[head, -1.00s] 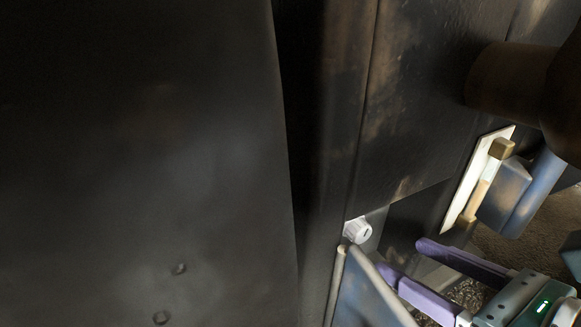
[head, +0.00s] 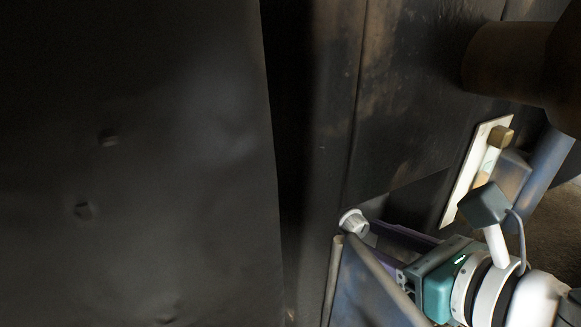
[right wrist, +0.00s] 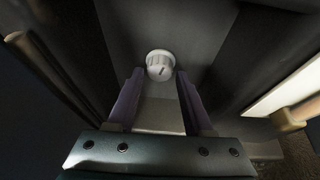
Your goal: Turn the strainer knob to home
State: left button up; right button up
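The white strainer knob (head: 353,222) sits low on the dark machine, beside a bluish panel edge. In the right wrist view the knob (right wrist: 159,65) has a ridged rim and a short dark mark on its face, pointing to the lower right. My right gripper (head: 385,232) has its purple fingers reaching toward the knob. In the right wrist view the right gripper (right wrist: 159,78) is open, with one finger on each side, just short of or beside the knob; contact cannot be told. My left gripper is not in view.
A bluish panel (head: 365,285) stands just left of my right gripper. A white plate with a brass-coloured block (head: 500,137) is at the right. A dark pipe (head: 510,65) juts out above. A large dark panel (head: 130,160) fills the left.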

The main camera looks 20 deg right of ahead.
grip_shut()
jog(key=shift+r+n+h+p, duration=0.25)
jog(key=shift+n+h+p, duration=0.05)
jog(key=shift+p, duration=0.55)
jog(key=shift+a+n+h+p, duration=0.1)
jog(key=shift+n+h+p, duration=0.35)
jog(key=shift+p, duration=0.2)
jog(key=shift+f+n, duration=0.2)
jog(key=shift+n, duration=0.15)
